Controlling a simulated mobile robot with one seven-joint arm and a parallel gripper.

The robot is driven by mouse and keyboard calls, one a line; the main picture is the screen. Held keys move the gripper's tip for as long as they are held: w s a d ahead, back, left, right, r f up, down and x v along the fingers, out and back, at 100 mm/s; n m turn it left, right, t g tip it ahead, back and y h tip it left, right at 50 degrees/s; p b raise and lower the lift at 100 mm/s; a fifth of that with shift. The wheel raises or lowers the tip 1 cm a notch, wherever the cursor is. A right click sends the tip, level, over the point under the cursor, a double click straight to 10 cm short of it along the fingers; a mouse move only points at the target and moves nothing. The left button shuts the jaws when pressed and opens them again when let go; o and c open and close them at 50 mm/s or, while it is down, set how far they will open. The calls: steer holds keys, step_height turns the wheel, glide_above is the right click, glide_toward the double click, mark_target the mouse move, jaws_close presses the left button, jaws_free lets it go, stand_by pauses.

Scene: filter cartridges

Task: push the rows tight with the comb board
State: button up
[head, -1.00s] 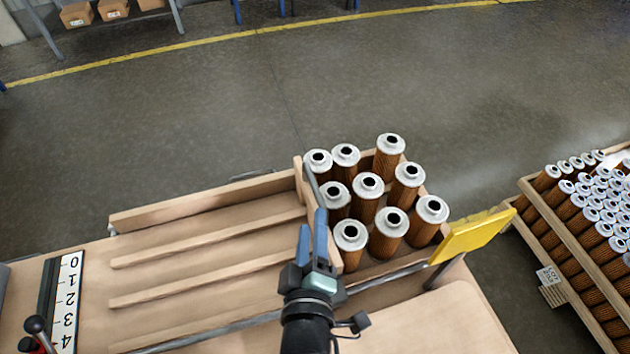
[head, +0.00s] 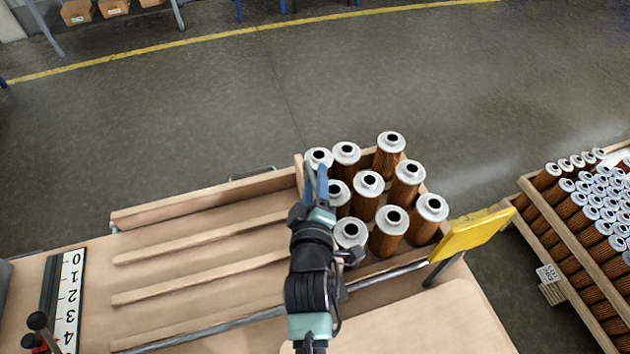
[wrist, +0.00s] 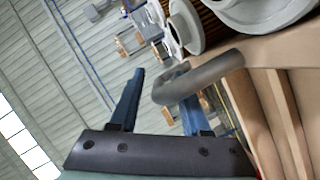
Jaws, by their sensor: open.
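The comb board (head: 299,174) is a wooden board standing across the lane ends, just left of the cartridges; my arm hides most of it. Its grey bent handle (wrist: 205,78) shows in the wrist view. My gripper (head: 316,182) is open, with blue fingers at the handle. In the wrist view the handle's bend lies close to the fingers of my gripper (wrist: 160,85) and overlaps the right one; I cannot tell whether they touch. Several filter cartridges (head: 368,190) with white caps and brown pleated bodies stand upright in uneven rows, with gaps between some.
Wooden rails (head: 200,240) form empty lanes at the left. A yellow plate (head: 470,233) stands at the right front corner. A number scale (head: 68,300) and a lever (head: 38,322) are at the left. A crate (head: 565,238) of packed cartridges stands at the right.

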steer(key=shift+c, duration=0.3)
jaws_close()
stand_by(1.1)
